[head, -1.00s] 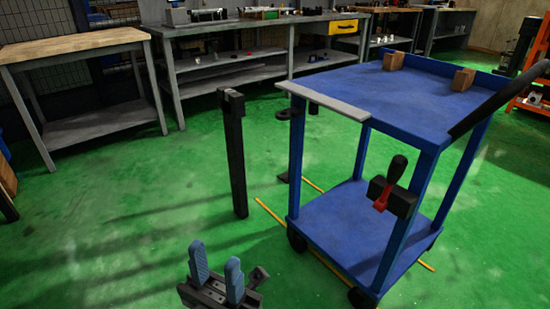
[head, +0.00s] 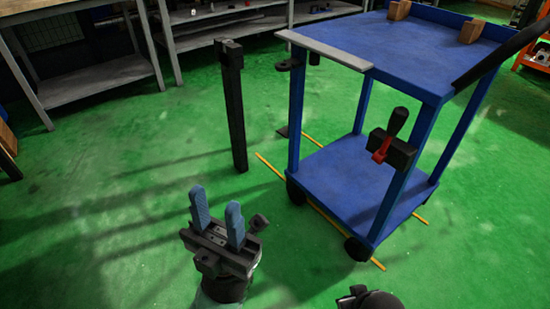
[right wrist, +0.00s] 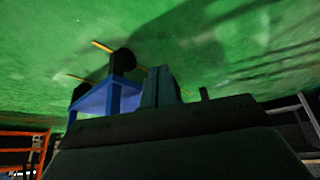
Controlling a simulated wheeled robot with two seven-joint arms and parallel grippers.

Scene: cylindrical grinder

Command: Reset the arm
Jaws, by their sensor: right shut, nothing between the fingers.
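My left gripper (head: 217,212) shows in the head view at the lower middle. Its two blue fingers point up and stand apart, with nothing between them. It is over the green floor, in front of and to the left of the blue cart (head: 335,205), clear of it. My right gripper (right wrist: 160,86) shows in the right wrist view, its blue-grey fingers together and nothing visible held. A dark rounded part at the bottom of the head view appears to belong to my right arm; its fingers are not visible there.
A black post (head: 234,110) stands left of the cart. The cart's top carries two wooden blocks (head: 399,10), and a red-and-black tool (head: 391,135) sits in a holder at its side. Grey workbenches (head: 90,85) line the back. Floor at the left is clear.

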